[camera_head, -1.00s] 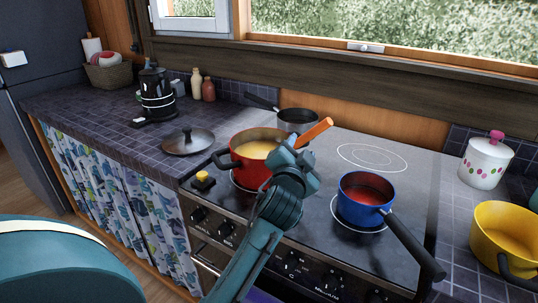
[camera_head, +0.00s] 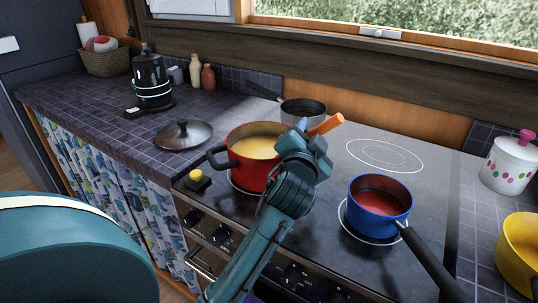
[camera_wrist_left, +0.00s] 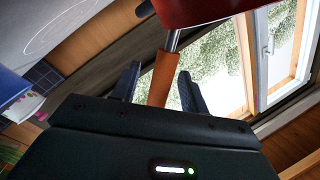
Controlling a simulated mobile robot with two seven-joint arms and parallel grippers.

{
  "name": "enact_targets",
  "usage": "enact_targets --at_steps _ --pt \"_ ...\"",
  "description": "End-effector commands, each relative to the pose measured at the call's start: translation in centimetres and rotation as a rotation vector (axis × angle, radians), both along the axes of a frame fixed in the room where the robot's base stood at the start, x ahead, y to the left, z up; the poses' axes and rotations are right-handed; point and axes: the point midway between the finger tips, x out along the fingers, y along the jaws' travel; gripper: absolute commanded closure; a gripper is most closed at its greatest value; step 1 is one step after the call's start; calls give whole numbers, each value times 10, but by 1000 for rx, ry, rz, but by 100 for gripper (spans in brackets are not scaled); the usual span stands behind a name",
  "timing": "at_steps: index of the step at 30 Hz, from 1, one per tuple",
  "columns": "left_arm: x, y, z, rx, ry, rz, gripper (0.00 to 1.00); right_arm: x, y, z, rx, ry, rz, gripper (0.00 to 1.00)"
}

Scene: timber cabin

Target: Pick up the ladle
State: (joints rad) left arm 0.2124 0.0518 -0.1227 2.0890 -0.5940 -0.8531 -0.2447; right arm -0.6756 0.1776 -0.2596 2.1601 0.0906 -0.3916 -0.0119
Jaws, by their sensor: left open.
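The ladle's orange handle (camera_head: 327,124) sticks up to the right out of the red pot (camera_head: 251,173) on the stove; its bowl is hidden. My left gripper (camera_head: 312,145) is at the handle and covers its lower part. In the left wrist view, the ladle's handle (camera_wrist_left: 163,78) stands between the two open fingers of my left gripper (camera_wrist_left: 158,88), with a metal shaft running up to the red pot (camera_wrist_left: 200,10). The fingers are apart and not closed on the handle. My right gripper is not in view.
A blue saucepan (camera_head: 380,203) with red contents stands right of my left arm, its black handle pointing to the front right. A grey pan (camera_head: 304,112) is behind the red pot. A pan lid (camera_head: 184,135) lies on the left counter. A yellow pot (camera_head: 520,250) is far right.

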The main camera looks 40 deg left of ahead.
Motion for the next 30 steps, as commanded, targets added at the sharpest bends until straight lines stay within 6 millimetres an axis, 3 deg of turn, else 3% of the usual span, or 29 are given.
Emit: enact_targets --at_steps 3,19,30 --pt "0 0 0 0 0 0 57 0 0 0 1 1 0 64" --pt "0 0 0 0 -1 -1 100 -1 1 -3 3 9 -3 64" --pt "0 0 2 1 -3 -1 100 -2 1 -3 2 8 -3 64"
